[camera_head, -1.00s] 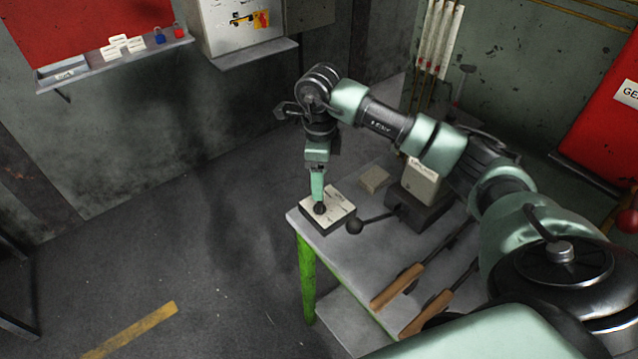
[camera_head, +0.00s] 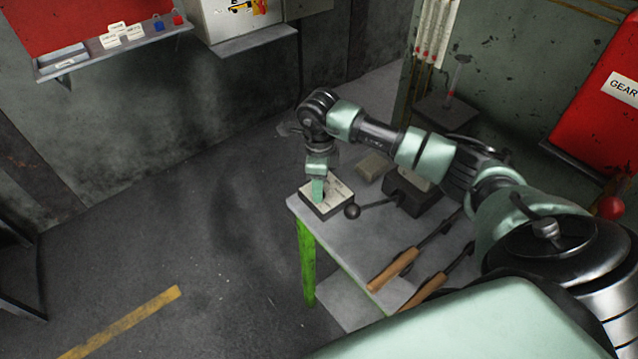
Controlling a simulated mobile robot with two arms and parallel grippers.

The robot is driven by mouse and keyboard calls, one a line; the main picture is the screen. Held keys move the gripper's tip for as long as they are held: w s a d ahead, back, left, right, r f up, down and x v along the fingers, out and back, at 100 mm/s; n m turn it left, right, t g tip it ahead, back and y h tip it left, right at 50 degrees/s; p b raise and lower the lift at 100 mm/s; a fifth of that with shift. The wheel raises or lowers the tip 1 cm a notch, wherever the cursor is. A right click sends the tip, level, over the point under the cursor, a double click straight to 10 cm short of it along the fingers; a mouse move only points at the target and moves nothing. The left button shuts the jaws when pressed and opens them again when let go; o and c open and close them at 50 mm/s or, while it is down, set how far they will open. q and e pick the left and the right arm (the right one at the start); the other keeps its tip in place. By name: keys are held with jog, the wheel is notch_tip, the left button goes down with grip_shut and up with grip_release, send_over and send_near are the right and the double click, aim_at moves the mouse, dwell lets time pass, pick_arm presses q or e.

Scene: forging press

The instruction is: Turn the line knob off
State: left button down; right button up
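The line knob sits on a small box with a pale top plate (camera_head: 341,191), at the far left corner of the grey table (camera_head: 375,246). My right gripper (camera_head: 318,191) points down onto this plate. Its green fingers are at the knob and hide most of it; only a little dark shows beside them. The fingers overlap in this view, so I cannot tell whether they are closed on the knob or around it with a gap. The knob's setting cannot be read. My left gripper is not in view.
A lever with a black ball (camera_head: 352,211) stands close to the right of the box, on a dark unit (camera_head: 411,192). A pale block (camera_head: 374,166) lies behind. Wooden-handled tools (camera_head: 393,269) lie at the table's front. The floor to the left is clear.

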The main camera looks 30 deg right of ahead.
jog(key=shift+c, duration=0.8)
